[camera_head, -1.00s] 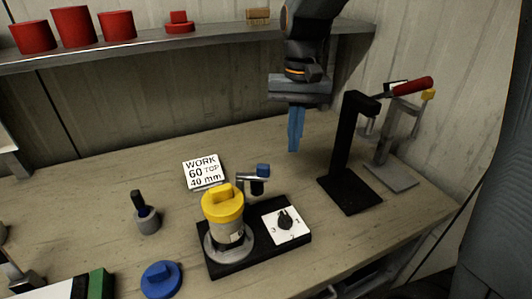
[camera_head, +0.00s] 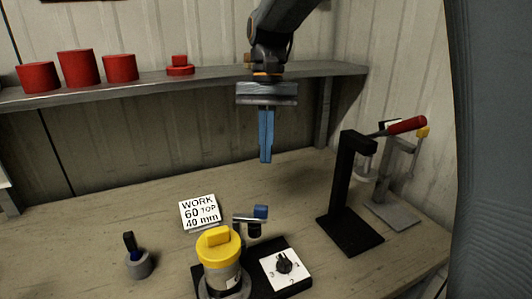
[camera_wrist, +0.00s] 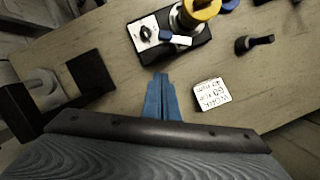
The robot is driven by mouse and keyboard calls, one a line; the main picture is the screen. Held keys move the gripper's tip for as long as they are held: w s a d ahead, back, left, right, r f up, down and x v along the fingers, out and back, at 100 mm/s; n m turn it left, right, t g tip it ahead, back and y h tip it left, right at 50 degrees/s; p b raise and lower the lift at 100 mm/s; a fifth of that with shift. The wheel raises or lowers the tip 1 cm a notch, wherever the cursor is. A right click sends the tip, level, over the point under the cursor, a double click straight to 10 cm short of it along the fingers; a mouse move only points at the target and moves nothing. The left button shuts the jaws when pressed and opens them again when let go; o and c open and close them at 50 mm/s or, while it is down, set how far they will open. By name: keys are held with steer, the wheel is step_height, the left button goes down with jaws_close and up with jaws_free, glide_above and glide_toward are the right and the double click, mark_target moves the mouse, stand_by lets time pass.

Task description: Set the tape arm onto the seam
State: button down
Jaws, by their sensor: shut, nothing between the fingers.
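The tape arm (camera_head: 250,220) is a small grey arm with a blue tab, beside a pale cylinder with a yellow cap (camera_head: 218,246) on a black base. In the wrist view the tape arm (camera_wrist: 180,40) lies beside the yellow cap (camera_wrist: 200,9), its blue tab toward the dial plate (camera_wrist: 145,34). I cannot make out the seam. My gripper (camera_head: 265,161) has its blue fingers pressed together, empty, pointing down above the bench behind the fixture. In the wrist view my gripper (camera_wrist: 160,76) points toward the fixture without touching it.
A white "WORK 60 TOP 40 mm" card (camera_head: 198,211) and a grey holder (camera_head: 139,264) stand left of the fixture. A shelf (camera_head: 215,84) with red parts runs behind. The bench behind the fixture is clear.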

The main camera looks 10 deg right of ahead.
steer(key=s+a+f+p, duration=0.1)
steer(key=s+f+p, duration=0.2)
steer(key=s+f, duration=0.2)
steer(key=shift+x, duration=1.2)
